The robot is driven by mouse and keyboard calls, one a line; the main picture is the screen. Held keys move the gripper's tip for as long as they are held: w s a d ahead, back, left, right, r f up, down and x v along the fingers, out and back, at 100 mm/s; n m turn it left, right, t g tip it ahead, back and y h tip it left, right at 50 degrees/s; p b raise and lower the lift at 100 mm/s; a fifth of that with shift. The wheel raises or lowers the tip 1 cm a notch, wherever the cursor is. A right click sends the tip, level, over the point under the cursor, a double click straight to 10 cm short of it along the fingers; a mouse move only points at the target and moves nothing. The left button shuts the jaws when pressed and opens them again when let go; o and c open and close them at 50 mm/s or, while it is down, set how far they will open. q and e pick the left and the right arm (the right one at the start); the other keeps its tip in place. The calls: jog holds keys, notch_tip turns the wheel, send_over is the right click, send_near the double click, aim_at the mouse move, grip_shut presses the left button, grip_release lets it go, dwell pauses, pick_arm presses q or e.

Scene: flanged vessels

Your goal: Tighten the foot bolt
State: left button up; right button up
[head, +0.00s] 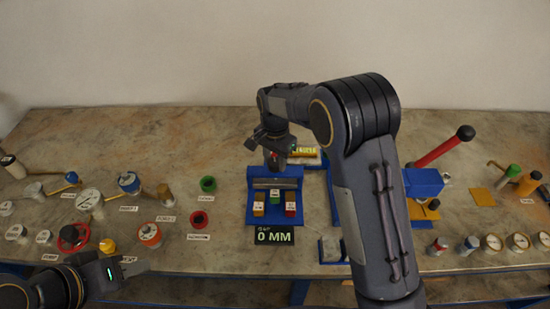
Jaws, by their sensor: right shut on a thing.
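My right gripper (274,154) is above the back of a blue fixture (250,217) in the middle of the table. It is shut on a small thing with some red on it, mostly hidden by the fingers. The fixture has a grey bar and yellow, green and red blocks with small labels. I cannot tell which part is the foot bolt. My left gripper (122,269) is low at the left, by the table's front edge, apart from the fixture; its jaws are too unclear to judge.
A black display (274,236) in front of the fixture reads 0 MM. Labelled gauges, valves and rings, such as a green ring (208,184), stand to the left. A red-handled lever (445,147) and several gauges are at the right. My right arm hides part of the table.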

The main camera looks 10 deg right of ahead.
aim_at(275, 162)
jog(key=shift+r+m, duration=0.1)
jog(key=shift+m, duration=0.8)
jog(key=o, duration=1)
jog(key=shift+c, duration=0.2)
notch_tip(275, 162, up, 7)
jog(key=shift+r+b, duration=0.15)
jog(key=shift+b, duration=0.15)
jog(key=shift+r, duration=0.25)
jog(key=shift+d, duration=0.1)
